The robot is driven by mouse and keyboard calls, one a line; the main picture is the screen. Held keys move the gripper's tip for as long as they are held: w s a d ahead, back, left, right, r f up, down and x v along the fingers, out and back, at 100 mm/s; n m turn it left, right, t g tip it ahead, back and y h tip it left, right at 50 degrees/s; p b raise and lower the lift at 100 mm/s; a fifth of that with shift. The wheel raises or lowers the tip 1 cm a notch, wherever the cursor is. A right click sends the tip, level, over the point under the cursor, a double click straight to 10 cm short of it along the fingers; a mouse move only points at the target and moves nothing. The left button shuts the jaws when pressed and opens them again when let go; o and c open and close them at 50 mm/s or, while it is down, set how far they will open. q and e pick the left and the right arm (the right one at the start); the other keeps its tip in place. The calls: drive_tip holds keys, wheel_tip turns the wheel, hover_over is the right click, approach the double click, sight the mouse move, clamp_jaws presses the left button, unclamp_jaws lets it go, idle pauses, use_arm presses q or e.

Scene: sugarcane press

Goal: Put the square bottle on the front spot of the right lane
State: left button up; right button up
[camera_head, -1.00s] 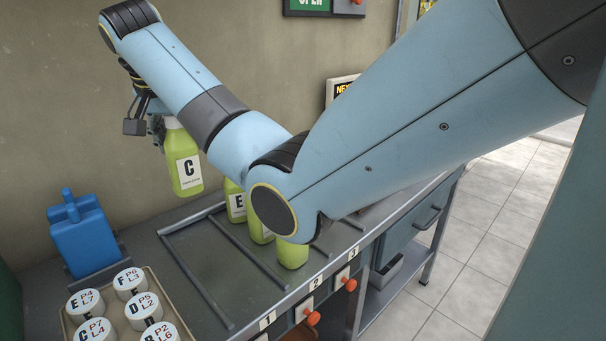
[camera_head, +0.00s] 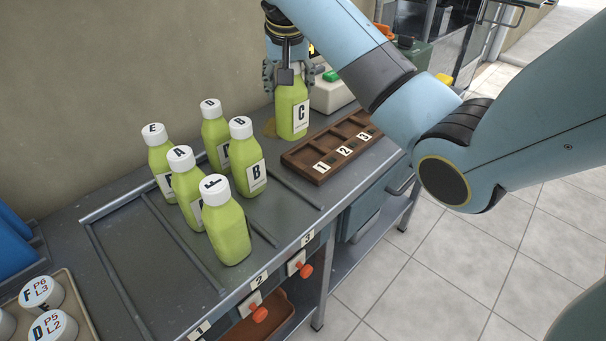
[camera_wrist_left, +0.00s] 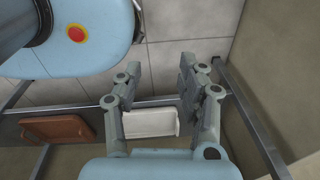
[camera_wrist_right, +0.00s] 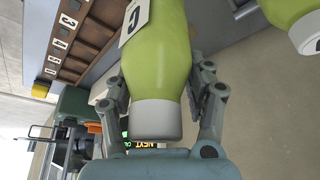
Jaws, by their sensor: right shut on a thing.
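My right gripper (camera_head: 285,72) is shut on the green bottle C (camera_head: 293,112), around its white-capped top. Bottle C is upright behind the wooden tray, to the right of the lanes; I cannot tell if it touches the bench. The right wrist view shows bottle C (camera_wrist_right: 160,60) between the fingers (camera_wrist_right: 158,100). The right lane, marked 3 (camera_head: 307,238), holds bottle D (camera_head: 215,132) at the back and bottle B (camera_head: 247,165) in the middle; its front spot (camera_head: 284,214) is bare. My left gripper (camera_wrist_left: 158,85) is open and empty, above a lower shelf.
The middle lane holds bottles E (camera_head: 160,160), A (camera_head: 185,190) and F (camera_head: 227,235). The left lane (camera_head: 150,265) is bare. The compartmented wooden tray (camera_head: 318,166) lies right of the lanes. Metal rails divide the lanes. Orange knobs (camera_head: 304,271) stick out at the front edge.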

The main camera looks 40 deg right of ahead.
drive_tip(key=s+a+r+n+t+y+p, duration=0.1)
drive_tip(key=s+a+n+y+p, duration=0.1)
drive_tip(key=s+n+p, duration=0.4)
drive_tip(key=s+a+n, duration=0.1)
drive_tip(key=s+n, duration=0.1)
drive_tip(key=s, duration=0.3)
drive_tip(key=shift+s+r+y+p, duration=0.15)
drive_tip(key=shift+s+y+p, duration=0.15)
drive_tip(key=shift+s+p, duration=0.1)
drive_tip(key=s+a+n+p, duration=0.1)
drive_tip(key=s+a, duration=0.1)
drive_tip(key=s, duration=0.1)
drive_tip(key=s+a+r+n+y+p, duration=0.1)
drive_tip(key=s+n, duration=0.1)
drive_tip(key=s, duration=0.1)
drive_tip(key=s+a+r+n+y+p, duration=0.1)
drive_tip(key=s+a+n, duration=0.1)
drive_tip(key=s, duration=0.1)
drive_tip(key=shift+a+r, duration=0.25)
drive_tip(key=shift+a, duration=0.1)
drive_tip(key=shift+n+y, duration=0.3)
drive_tip(key=shift+w+a+f, duration=0.75)
drive_tip(key=shift+w+f, duration=1)
drive_tip(key=shift+f, duration=0.1)
drive_tip(key=shift+w+a+f, duration=0.8)
drive_tip(key=shift+w+f, duration=0.9)
drive_tip(key=shift+f, duration=0.15)
drive_tip(key=shift+w+a+f, duration=0.75)
drive_tip(key=shift+w+f, duration=1)
drive_tip(key=shift+f, duration=0.1)
